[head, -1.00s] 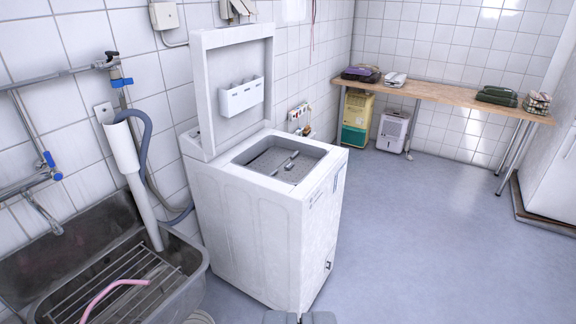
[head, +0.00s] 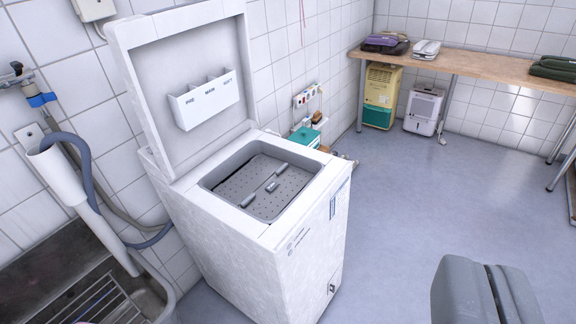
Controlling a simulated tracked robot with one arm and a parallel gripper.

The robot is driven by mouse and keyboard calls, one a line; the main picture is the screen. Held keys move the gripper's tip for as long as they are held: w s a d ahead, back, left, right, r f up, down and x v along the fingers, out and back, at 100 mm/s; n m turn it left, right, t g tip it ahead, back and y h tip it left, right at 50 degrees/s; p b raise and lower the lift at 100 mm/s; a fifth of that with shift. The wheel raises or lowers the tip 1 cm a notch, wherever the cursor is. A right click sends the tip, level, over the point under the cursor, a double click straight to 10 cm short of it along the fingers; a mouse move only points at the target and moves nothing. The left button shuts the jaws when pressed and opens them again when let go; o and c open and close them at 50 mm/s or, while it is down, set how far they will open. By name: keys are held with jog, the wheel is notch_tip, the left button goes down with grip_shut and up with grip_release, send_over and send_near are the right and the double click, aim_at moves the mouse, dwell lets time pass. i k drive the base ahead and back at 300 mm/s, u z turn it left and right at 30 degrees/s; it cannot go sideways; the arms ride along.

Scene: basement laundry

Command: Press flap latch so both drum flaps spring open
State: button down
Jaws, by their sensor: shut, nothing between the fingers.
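The white top-loading washing machine (head: 265,262) stands left of centre in the head view with its lid (head: 190,85) raised. Inside the opening is the grey perforated drum (head: 285,190), with its flaps closed. Small grey latch pieces (head: 271,187) sit at the middle of the drum top; their exact shape is too small to tell. My gripper (head: 493,285) is at the lower right, shut and empty, apart from the machine and to the right of its front side.
The floor right of the machine is clear.

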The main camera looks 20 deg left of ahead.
aim_at(272, 185)
jog(key=u, duration=0.45)
jog(key=i, duration=1.15)
jog(key=u, duration=0.8)
